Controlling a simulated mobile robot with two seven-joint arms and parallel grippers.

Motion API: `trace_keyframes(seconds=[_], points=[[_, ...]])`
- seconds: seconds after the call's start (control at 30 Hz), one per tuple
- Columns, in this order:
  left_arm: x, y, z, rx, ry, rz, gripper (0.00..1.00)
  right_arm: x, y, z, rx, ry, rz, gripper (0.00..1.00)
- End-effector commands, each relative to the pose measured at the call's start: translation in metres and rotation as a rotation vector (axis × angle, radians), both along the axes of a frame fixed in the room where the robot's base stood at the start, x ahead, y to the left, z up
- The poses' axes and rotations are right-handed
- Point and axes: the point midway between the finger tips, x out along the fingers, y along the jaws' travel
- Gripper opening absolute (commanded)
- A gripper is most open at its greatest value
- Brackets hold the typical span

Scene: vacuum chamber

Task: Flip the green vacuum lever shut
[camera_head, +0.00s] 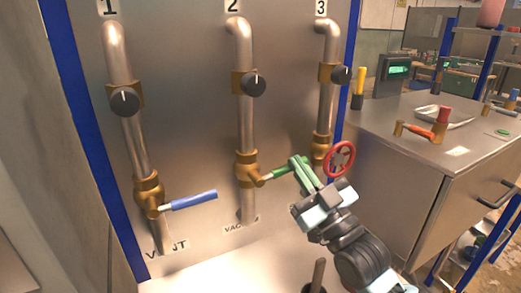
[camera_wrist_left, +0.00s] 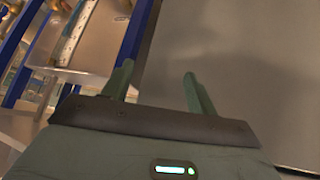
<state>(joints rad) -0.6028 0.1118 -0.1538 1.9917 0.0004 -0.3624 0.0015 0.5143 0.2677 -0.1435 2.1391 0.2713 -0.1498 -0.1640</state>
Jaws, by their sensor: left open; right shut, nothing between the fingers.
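The green vacuum lever (camera_head: 277,174) sticks out to the right from the brass valve (camera_head: 246,168) on pipe 2, tilted slightly up. A partly hidden "VAC" label (camera_head: 242,226) is below it. My right gripper (camera_head: 299,164) is shut and empty, with its green fingers at the lever's outer end. The fingers overlap the lever's tip, and I cannot tell whether they touch it. My left gripper (camera_wrist_left: 160,84) is open and empty in the left wrist view, in front of a plain grey surface. It is not in the head view.
A blue lever (camera_head: 194,200) sits on the vent pipe at left. A red handwheel (camera_head: 340,159) is on pipe 3, close right of my right gripper. Black knobs (camera_head: 254,85) are higher on the pipes. A metal bench (camera_head: 420,125) with tools stands at right.

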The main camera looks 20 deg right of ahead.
Motion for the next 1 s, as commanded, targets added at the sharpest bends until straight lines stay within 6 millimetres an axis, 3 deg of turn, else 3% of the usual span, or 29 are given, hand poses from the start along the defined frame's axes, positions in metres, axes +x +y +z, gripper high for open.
trace_keyframes(seconds=[0.4, 1.0], points=[[-0.001, 0.0, 0.003, 0.0, 0.0, 0.0, 0.58, 0.001, -0.002, -0.013, -0.004, 0.006, -0.001, 0.0], [0.006, 0.0, 0.007, 0.0, -0.016, 0.001, 0.58, 0.001, -0.002, -0.01, -0.004, 0.004, -0.001, 0.0]])
